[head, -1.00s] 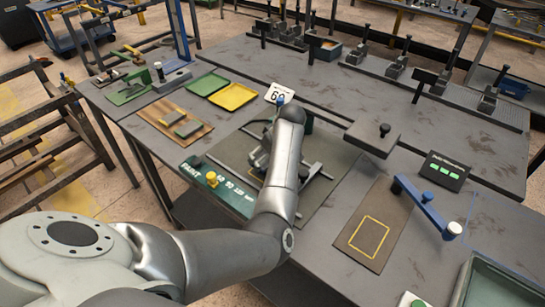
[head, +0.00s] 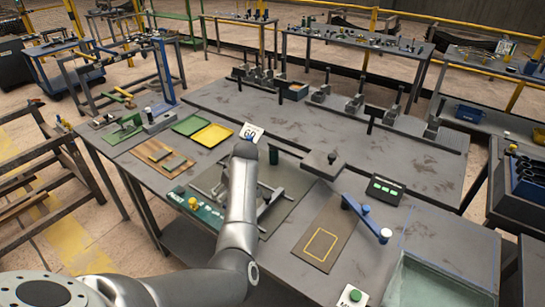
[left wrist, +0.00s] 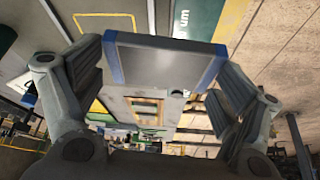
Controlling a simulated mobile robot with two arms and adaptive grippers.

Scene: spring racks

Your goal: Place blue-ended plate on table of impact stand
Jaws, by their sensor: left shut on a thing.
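In the left wrist view a grey plate with blue ends (left wrist: 165,64) sits between the two dark fingers of my left gripper (left wrist: 160,72). The fingers are shut on its blue ends. In the head view my left gripper (head: 262,192) is largely hidden by its own arm, over a dark mat (head: 285,212) with metal rails; I cannot make out the plate there. I cannot tell for certain which fixture is the impact stand. A dark square plate with a knob (head: 325,165) stands right of the arm. My right gripper is not in view.
A board with a yellow outline (head: 320,243), a blue lever (head: 362,215) and a display with green lights (head: 384,189) lie to the right. Green (head: 192,124) and yellow (head: 212,136) trays lie left. Several upright fixtures line the back. The rear tabletop (head: 300,127) has clear room.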

